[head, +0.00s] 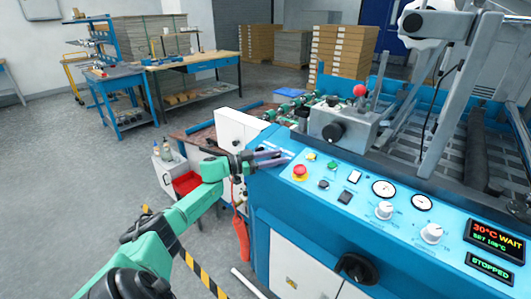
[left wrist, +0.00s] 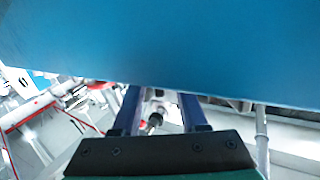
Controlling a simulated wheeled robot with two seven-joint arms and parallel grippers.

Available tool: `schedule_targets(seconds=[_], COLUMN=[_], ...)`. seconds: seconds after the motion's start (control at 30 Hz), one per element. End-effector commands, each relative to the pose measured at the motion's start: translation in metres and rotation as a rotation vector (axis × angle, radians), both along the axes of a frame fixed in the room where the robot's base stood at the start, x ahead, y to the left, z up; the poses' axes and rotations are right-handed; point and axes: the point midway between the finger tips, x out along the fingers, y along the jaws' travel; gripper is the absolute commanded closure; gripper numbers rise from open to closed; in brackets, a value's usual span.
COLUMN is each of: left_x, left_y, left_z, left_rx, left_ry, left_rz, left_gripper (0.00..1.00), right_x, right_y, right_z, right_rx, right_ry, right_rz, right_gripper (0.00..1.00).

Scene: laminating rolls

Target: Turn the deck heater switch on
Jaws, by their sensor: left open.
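The blue laminator's control panel (head: 335,205) carries several controls, and their labels are too small to read. A black rotary switch (head: 355,268) sits on the lower front face. Small black rocker switches (head: 345,197) and a white one (head: 354,176) sit on the sloped top. I cannot tell which is the deck heater switch. The temperature display (head: 496,240) reads 30°C WAIT, with a set value below it. My left gripper (head: 268,158) is open and empty at the panel's left end, left of the red stop button (head: 300,172). The left wrist view shows its two fingers (left wrist: 160,112) apart under a blue surface (left wrist: 160,45).
Two white knobs (head: 384,210) and two round gauges (head: 384,188) line the panel. A second display (head: 489,267) reads STOPPED. A grey block with a black knob (head: 340,122) stands behind the panel. Open floor (head: 60,200) lies to the left.

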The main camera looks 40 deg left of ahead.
Motion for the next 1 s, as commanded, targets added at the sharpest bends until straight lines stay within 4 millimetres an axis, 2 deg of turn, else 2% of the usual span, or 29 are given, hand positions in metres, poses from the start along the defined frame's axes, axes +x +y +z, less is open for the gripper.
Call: schedule_targets(seconds=[0.27, 0.7, 0.8, 1.0], left_x=[-0.033, -0.115, -0.123, -0.124], left_y=[0.019, 0.063, 0.067, 0.068], left_z=[-0.002, -0.002, -0.001, -0.001], left_rx=[0.003, 0.002, 0.002, 0.002], left_ry=[0.005, 0.008, 0.006, 0.004], left_rz=[0.000, -0.001, -0.002, -0.003], left_gripper=[0.57, 0.57, 0.57, 0.57], right_x=[0.000, 0.000, 0.000, -0.001], right_y=[-0.001, -0.001, -0.001, -0.001], right_z=[0.000, 0.005, 0.005, 0.005], right_rx=[-0.001, -0.001, -0.001, -0.001], right_ry=[0.001, 0.001, 0.001, 0.001], right_rz=[0.000, 0.001, 0.001, 0.001], right_gripper=[0.50, 0.50, 0.50, 0.50])
